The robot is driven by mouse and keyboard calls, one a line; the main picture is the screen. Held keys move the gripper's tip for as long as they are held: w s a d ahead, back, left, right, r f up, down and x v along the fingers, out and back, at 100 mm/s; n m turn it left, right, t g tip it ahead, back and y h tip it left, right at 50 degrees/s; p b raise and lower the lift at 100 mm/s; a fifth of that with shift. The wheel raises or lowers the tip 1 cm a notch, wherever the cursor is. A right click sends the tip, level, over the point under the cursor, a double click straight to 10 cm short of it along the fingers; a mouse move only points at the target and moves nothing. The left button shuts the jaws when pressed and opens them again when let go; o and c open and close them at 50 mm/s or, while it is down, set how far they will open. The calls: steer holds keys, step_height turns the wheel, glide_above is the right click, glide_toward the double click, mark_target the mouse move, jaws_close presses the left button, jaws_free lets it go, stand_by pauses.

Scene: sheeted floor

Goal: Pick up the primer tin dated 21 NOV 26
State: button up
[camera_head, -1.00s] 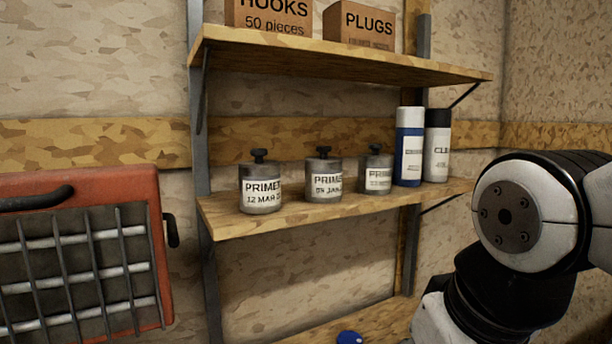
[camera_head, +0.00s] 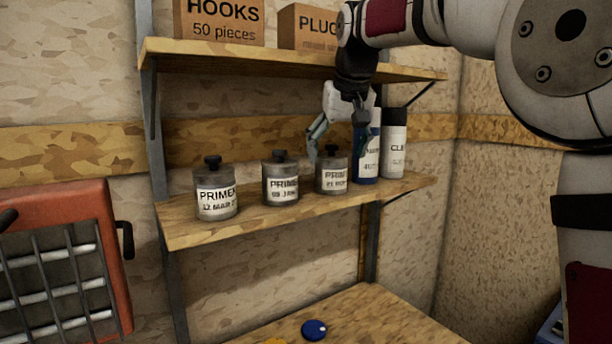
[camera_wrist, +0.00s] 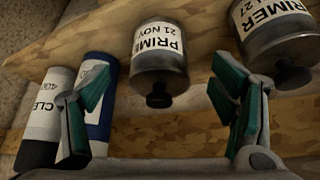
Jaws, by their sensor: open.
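The primer tin dated 21 NOV (camera_head: 332,178) is grey with a white label and a dark knob on top. It stands upright, rightmost of three tins on the middle shelf (camera_head: 240,222). In the wrist view this tin (camera_wrist: 158,62) lies ahead between the fingers, its year not readable.
A blue spray can (camera_head: 367,160) and a white can with black cap (camera_head: 394,150) stand close right of the tin. The upper shelf (camera_head: 250,60) with HOOKS (camera_head: 220,20) and PLUGS (camera_head: 305,25) boxes is overhead. A red grilled case (camera_head: 85,230) is at left.

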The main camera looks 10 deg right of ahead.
mark_target(331, 172)
steer(key=shift+w, duration=0.4)
steer(key=shift+w+f, duration=0.15)
steer(key=shift+w, duration=0.05)
steer(key=shift+p+x, duration=0.65)
steer(key=shift+x, duration=2.8)
steer(key=shift+w, duration=0.1)
steer(key=c, duration=1.3)
steer(key=shift+c, duration=1.3)
steer(key=shift+r, duration=0.2)
